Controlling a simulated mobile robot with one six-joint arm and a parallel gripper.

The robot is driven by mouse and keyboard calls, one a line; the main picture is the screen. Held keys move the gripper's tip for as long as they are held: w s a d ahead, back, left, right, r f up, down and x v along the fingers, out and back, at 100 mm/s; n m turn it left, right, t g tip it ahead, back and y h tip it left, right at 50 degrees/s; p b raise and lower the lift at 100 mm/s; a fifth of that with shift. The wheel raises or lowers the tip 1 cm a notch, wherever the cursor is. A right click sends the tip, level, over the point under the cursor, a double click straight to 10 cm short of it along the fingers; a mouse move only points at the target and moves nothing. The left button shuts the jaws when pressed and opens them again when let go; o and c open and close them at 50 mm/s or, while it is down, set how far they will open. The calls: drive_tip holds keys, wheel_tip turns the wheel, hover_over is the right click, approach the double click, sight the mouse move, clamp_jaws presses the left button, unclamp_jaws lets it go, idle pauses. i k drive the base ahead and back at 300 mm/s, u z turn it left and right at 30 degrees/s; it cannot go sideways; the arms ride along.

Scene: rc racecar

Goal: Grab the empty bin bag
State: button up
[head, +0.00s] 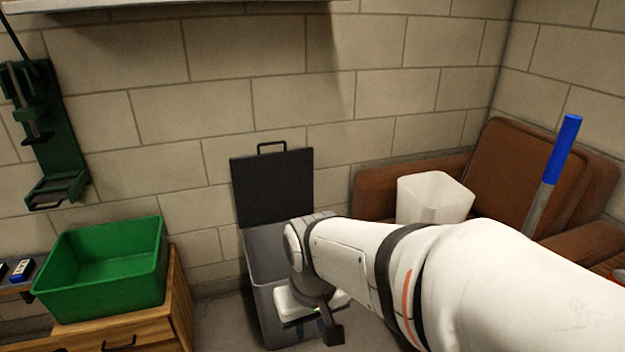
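A white, thin-walled, open-topped thing (433,197) stands on the brown armchair at the right; it may be the empty bin bag, but I cannot tell for sure. A grey bin (265,250) stands against the wall with its dark lid (273,188) raised. My white arm reaches in from the right. My gripper (322,328) is low in front of or over the bin's opening and hides much of its inside. Its fingers are small and partly hidden, so whether it is open or holds anything is unclear.
A green crate (105,270) sits on a wooden drawer cabinet (180,310) left of the bin. The brown armchair (530,180) fills the right corner, with a blue-handled pole (564,150) in front. A narrow strip of floor (222,318) shows between cabinet and bin.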

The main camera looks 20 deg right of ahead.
sight(435, 197)
drive_tip(key=u, duration=0.6)
drive_tip(key=k, duration=1.7)
drive_tip(key=z, duration=1)
drive_tip(key=i, duration=1.7)
drive_tip(key=z, duration=0.1)
